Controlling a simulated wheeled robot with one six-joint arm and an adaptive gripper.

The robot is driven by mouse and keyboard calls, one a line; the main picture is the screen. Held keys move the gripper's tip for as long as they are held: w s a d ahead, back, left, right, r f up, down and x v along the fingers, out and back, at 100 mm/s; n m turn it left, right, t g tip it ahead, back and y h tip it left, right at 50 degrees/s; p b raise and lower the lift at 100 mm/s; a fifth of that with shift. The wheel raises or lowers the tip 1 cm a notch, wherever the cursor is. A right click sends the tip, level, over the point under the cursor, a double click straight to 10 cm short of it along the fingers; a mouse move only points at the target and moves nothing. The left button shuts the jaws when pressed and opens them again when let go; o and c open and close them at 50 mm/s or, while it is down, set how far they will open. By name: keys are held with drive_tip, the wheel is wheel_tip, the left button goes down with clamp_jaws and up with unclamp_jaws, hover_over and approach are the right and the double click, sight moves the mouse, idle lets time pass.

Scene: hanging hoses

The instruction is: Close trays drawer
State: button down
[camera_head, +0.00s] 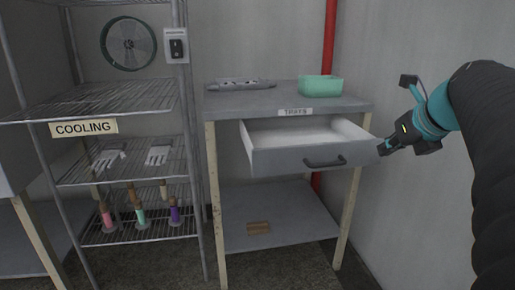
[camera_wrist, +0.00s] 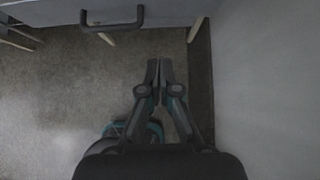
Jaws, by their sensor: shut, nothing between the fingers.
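The trays drawer (camera_head: 305,155) is pulled out of a grey table, under a label reading "TRAYS" (camera_head: 295,112). Its white inside looks empty where it shows. A dark bar handle (camera_head: 325,162) is on its front; the handle also shows at the top left of the wrist view (camera_wrist: 112,20). My gripper (camera_head: 383,149) is at the right end of the drawer front in the head view, right of the handle. In the wrist view my gripper (camera_wrist: 159,64) has its fingers together with nothing between them, pointing toward the drawer side. I cannot tell whether it touches the drawer.
A green tray (camera_head: 320,88) and a grey flat item (camera_head: 240,85) lie on the table top (camera_head: 225,103). A wire rack (camera_head: 95,100) labelled "COOLING" stands left, with gloves and coloured spools. A wall (camera_head: 410,190) is close on the right. A red pipe (camera_head: 329,40) runs behind.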

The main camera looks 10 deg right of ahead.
sight(349, 159)
drive_tip(key=shift+w+r+b+x, duration=0.2)
drive_tip(key=shift+w+r+x, duration=0.15)
drive_tip(key=shift+x, duration=1.75)
drive_tip(key=shift+w+r+b+x, duration=0.15)
drive_tip(key=shift+w+r+x, duration=0.15)
drive_tip(key=shift+x, duration=1.8)
drive_tip(key=shift+w+r+b+x, duration=0.2)
drive_tip(key=shift+w+r+x, duration=0.15)
drive_tip(key=shift+x, duration=1.75)
